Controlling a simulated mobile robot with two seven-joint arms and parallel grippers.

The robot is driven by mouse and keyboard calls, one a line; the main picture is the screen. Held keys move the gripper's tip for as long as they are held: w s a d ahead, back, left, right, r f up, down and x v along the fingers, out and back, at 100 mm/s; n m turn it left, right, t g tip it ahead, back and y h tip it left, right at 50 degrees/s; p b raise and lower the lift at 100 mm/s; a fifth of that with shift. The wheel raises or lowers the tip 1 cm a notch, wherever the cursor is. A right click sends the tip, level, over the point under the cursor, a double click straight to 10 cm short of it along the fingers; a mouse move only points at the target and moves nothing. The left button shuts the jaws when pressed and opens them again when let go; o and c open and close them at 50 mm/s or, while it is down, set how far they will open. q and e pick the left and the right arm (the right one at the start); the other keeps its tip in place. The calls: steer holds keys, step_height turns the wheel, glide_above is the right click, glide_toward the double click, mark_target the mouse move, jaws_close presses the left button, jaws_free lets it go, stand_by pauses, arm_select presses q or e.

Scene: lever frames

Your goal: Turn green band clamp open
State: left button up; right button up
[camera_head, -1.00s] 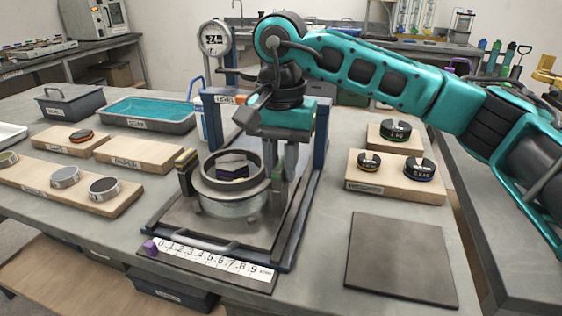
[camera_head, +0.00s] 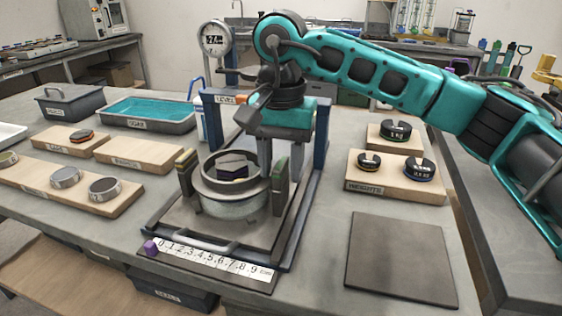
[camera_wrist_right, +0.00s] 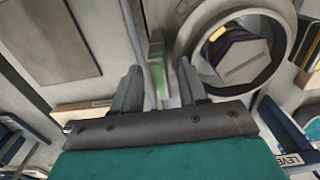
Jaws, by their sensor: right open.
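The green band clamp (camera_head: 281,178) is an upright dark grey piece with a green strip, at the right side of the round metal pot (camera_head: 225,206). In the right wrist view the green strip (camera_wrist_right: 160,82) lies between my fingers, with a gap on each side. My right gripper (camera_head: 281,160) is open, pointing down around the clamp's upper part; its fingers also show in the wrist view (camera_wrist_right: 158,85). A second clamp with a yellow strip (camera_head: 186,172) stands at the pot's left side. A dark block (camera_head: 232,170) sits inside the pot. My left gripper is not in view.
A ruler strip (camera_head: 212,261) lies in front. A board with weights (camera_head: 370,188) stands at right. A dark flat plate (camera_head: 400,262) lies bare at front right.

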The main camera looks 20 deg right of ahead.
mark_target(281, 162)
step_height(281, 162, up, 13)
steer(key=p, duration=0.2)
stand_by(0.4)
